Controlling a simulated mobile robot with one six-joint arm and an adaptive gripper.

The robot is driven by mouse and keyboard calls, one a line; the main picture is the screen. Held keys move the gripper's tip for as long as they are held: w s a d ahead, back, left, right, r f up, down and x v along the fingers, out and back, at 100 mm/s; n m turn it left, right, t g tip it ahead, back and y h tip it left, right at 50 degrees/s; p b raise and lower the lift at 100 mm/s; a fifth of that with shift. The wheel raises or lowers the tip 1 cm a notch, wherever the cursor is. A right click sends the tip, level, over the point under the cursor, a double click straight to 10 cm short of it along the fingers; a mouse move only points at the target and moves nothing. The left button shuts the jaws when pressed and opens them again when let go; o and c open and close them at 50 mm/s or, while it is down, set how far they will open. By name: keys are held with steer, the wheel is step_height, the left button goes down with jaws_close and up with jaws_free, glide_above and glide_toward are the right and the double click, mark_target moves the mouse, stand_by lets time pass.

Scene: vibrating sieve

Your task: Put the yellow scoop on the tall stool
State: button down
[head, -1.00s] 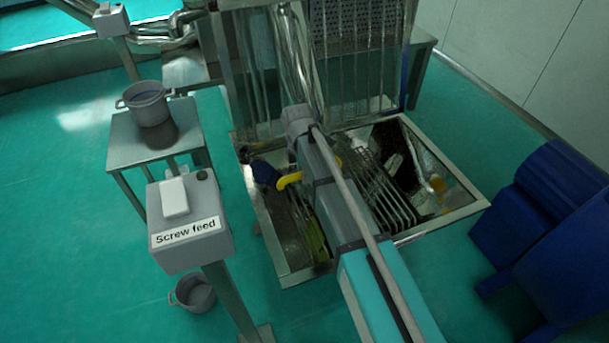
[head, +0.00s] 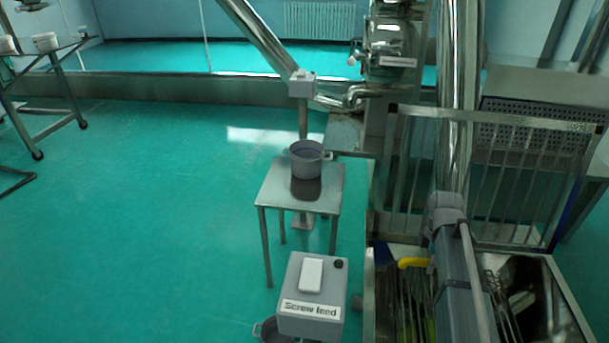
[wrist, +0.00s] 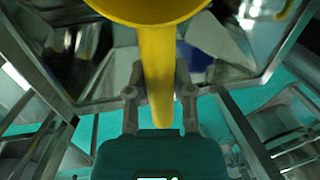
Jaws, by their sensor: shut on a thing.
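The yellow scoop shows in the wrist view with its handle (wrist: 158,70) between the two fingers of my gripper (wrist: 159,92), which is shut on it. The scoop's round bowl (wrist: 150,8) is cut off at the top edge. In the head view a yellow part of the scoop (head: 413,263) sticks out left of my arm, which hides the gripper there. It appears over the steel sieve trough. A metal stool (head: 325,197) stands left of the trough, near the middle of the head view. A grey pot (head: 308,160) stands on its top, toward the back.
A grey "Screw feed" control box (head: 312,290) stands in front of the stool, with another pot (head: 270,332) low beside it. The steel trough (head: 368,305) and a barred guard (head: 490,115) lie right. A wheeled table (head: 60,50) is far left. Open green floor lies left of the stool.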

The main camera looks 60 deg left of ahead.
step_height(320, 180, up, 20)
steer(key=p, duration=1.8)
steer(key=shift+d+f, duration=0.1)
steer(key=shift+f, duration=0.05)
